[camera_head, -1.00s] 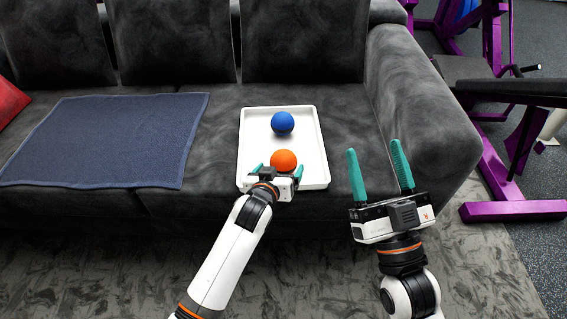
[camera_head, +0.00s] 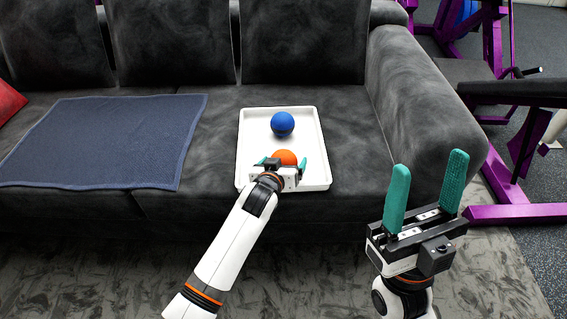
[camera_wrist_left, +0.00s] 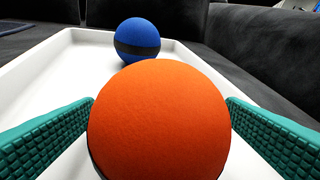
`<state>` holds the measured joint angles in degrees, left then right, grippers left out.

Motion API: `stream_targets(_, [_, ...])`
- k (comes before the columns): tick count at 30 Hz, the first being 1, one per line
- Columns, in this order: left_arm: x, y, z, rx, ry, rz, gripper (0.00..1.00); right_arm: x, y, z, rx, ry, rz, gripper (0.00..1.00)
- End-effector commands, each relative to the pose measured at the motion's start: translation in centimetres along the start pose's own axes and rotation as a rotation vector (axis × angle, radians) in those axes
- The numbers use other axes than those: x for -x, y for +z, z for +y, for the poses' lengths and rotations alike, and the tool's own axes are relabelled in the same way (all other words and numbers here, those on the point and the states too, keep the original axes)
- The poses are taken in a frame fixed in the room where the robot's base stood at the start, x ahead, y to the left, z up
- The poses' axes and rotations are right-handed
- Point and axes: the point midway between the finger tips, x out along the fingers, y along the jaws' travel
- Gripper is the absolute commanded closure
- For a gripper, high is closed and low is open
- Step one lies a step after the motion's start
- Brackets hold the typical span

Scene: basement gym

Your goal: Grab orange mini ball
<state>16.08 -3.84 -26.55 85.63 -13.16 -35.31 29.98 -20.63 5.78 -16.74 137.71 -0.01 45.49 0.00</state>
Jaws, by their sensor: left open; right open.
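The orange mini ball (camera_head: 284,157) sits in the near part of a white tray (camera_head: 313,172) on the sofa, partly hidden behind my left gripper in the head view. My left gripper (camera_head: 284,163) is open, with one teal finger on each side of the ball. In the left wrist view the orange ball (camera_wrist_left: 160,120) fills the middle, between the two fingers. The left finger looks very near the ball, but I cannot tell if it touches. My right gripper (camera_head: 426,192) is open and empty, in front of the sofa at the right.
A blue ball (camera_head: 282,124) lies in the tray behind the orange one; it also shows in the left wrist view (camera_wrist_left: 138,38). A blue-grey towel (camera_head: 105,140) covers the seat at left. The sofa arm (camera_head: 420,110) rises right of the tray. Purple gym equipment (camera_head: 515,213) stands further right.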

Motion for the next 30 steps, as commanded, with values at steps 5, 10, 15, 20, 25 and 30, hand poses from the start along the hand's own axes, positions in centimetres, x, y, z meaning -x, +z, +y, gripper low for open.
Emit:
stream_targets(5, [0.0, 0.0, 0.0, 0.000, 0.000, 0.000, 0.24, 0.0, 0.0, 0.0, 0.000, 0.000, 0.002, 0.40])
stream_targets(10, [0.0, 0.0, 0.0, 0.000, 0.000, 0.000, 0.52, 0.0, 0.0, 0.0, 0.000, 0.000, 0.002, 0.40])
stream_targets(15, [0.0, 0.0, 0.0, 0.000, 0.000, 0.000, 0.54, 0.0, 0.0, 0.0, 0.001, 0.000, 0.002, 0.40])
stream_targets(20, [0.1, 0.1, 0.0, 0.000, 0.000, 0.000, 0.54, -0.1, -0.1, 0.0, 0.001, 0.000, 0.008, 0.40])
stream_targets(25, [0.3, 0.8, -0.1, 0.001, 0.000, -0.001, 0.54, -0.3, -1.2, -0.1, 0.005, -0.002, 0.081, 0.40])
stream_targets(30, [0.9, 2.1, -0.4, 0.000, 0.000, -0.002, 0.54, -0.3, -3.5, -0.4, 0.013, -0.005, 0.231, 0.40])
